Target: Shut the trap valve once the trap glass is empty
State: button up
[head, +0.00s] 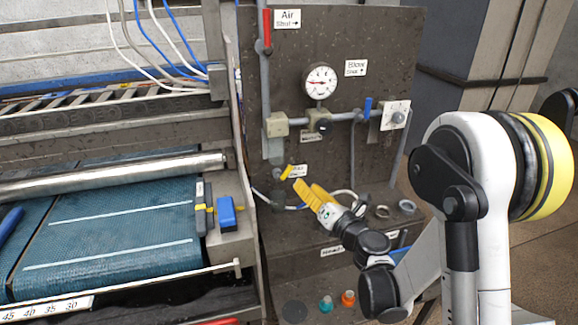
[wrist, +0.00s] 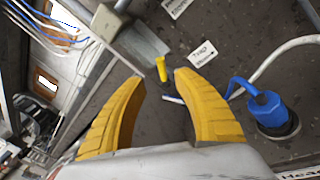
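The trap valve's small yellow lever (head: 287,172) sits low on the dark panel, beside a white label. In the wrist view the lever (wrist: 161,68) stands out next to the label marked Trap (wrist: 202,52). A pale, greyish vessel (wrist: 146,42), perhaps the trap glass, hangs below a beige block; I cannot tell whether it holds liquid. My gripper (head: 308,187) has yellow fingers and is just right of and below the lever. In the wrist view my gripper (wrist: 159,80) is open and empty, with the lever beyond and between its fingertips, apparently not touched.
A blue plug with a cable (wrist: 266,108) is right of the fingers. Above are a pressure gauge (head: 320,82), a blue lever (head: 367,108) and a red air lever (head: 267,28). The blue-belted scrubber (head: 110,225) stands left of the panel. Fittings lie on the ledge below right.

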aim_at(290, 171)
jog(key=x, duration=1)
jog(key=shift+w+a+f, duration=0.2)
jog(key=shift+w+f, duration=0.05)
jog(key=shift+c, duration=0.5)
grip_shut()
